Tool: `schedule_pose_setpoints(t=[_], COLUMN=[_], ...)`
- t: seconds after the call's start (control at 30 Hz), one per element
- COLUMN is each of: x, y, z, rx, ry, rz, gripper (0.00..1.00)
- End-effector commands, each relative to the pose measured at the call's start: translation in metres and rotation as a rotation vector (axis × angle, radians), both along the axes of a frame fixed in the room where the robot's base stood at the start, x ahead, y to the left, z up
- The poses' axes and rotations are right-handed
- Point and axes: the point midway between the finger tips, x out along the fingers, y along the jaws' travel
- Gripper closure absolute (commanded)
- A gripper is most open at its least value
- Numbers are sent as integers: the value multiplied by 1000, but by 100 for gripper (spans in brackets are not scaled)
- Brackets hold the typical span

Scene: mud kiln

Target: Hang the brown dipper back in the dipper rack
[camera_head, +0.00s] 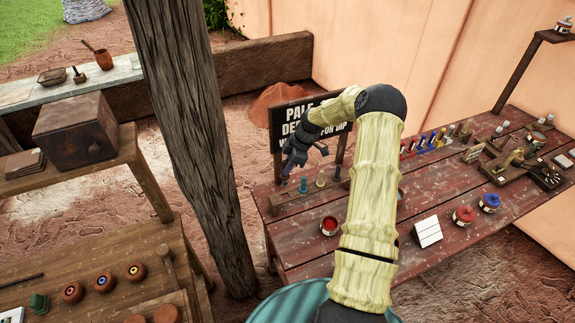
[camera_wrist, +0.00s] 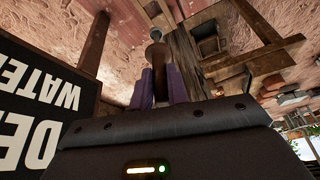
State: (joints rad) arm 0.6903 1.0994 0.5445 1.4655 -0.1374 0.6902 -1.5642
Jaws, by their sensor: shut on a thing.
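In the head view the dipper is too small and covered to make out clearly. A low wooden block, apparently the dipper rack (camera_head: 284,208), lies on the table below my gripper. Several slim upright pieces with coloured tops stand in it. My gripper appears above its left part.
The sign (camera_head: 287,117) stands close behind my gripper and fills the left of the wrist view. A thick post (camera_head: 186,130) stands to the left.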

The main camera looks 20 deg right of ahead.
Motion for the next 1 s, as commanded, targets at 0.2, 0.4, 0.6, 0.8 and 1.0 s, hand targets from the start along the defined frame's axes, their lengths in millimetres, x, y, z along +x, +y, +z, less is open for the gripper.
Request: schedule_pose_setpoints(t=[0.2, 0.4, 0.6, 0.8, 1.0], x=[0, 0, 0, 0, 0], y=[1, 1, 1, 1, -1], z=[-20, -41, -54, -56, -56], rx=[0, 1, 0, 0, 0], ry=[1, 1, -1, 0, 0], rz=[0, 0, 0, 0, -2], gripper=[100, 100, 100, 100, 100])
